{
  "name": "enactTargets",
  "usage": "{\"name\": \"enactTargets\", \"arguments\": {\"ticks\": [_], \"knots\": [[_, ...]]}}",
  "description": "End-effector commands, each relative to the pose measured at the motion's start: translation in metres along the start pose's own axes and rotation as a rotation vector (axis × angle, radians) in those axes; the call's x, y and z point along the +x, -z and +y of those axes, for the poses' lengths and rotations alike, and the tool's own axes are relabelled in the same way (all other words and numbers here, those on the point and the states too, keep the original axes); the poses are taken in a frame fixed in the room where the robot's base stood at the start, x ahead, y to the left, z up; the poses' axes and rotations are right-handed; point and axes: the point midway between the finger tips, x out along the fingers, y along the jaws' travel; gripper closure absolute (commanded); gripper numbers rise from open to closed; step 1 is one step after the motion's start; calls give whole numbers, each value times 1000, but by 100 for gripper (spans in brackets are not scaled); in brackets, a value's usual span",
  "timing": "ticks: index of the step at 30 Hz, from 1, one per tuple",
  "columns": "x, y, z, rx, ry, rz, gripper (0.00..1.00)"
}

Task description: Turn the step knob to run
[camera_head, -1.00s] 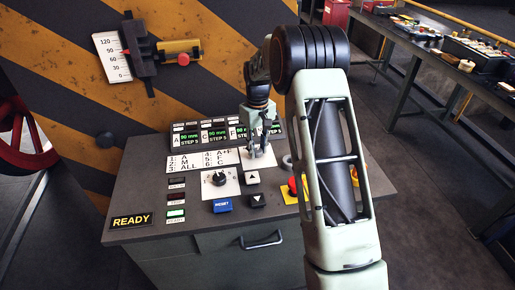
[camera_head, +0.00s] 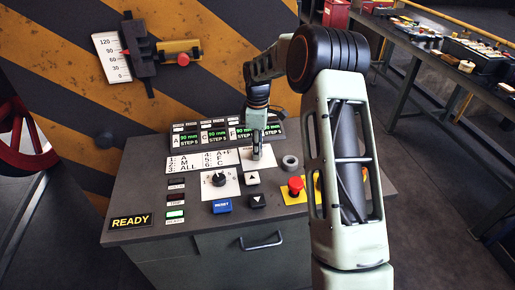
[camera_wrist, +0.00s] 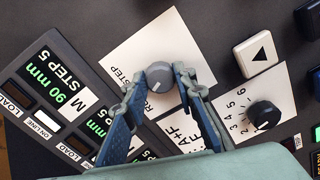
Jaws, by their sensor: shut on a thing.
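The step knob (camera_wrist: 159,75) is a small grey round knob on a white plate (camera_wrist: 150,45). In the wrist view, the word STEP is printed to its left and RUN, partly covered, below it. My gripper (camera_wrist: 156,82) has its fingertips on either side of the knob and is shut on it. I cannot clearly read which way the knob points. In the head view, my gripper (camera_head: 257,156) points down onto the same white plate, seen nearly edge-on, and hides the knob.
Lit displays (camera_head: 215,137) stand behind. A red emergency button (camera_head: 296,184) is at right, beside my arm. A READY sign (camera_head: 131,221) is at front left.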

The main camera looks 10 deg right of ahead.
Motion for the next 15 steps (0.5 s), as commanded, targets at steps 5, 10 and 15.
{"name": "enactTargets", "arguments": {"ticks": [5,10,15], "knots": [[-1,0,1,-85,-2,2,99],[-1,1,1,-131,-2,2,99],[-1,1,1,-151,-2,1,99]]}}
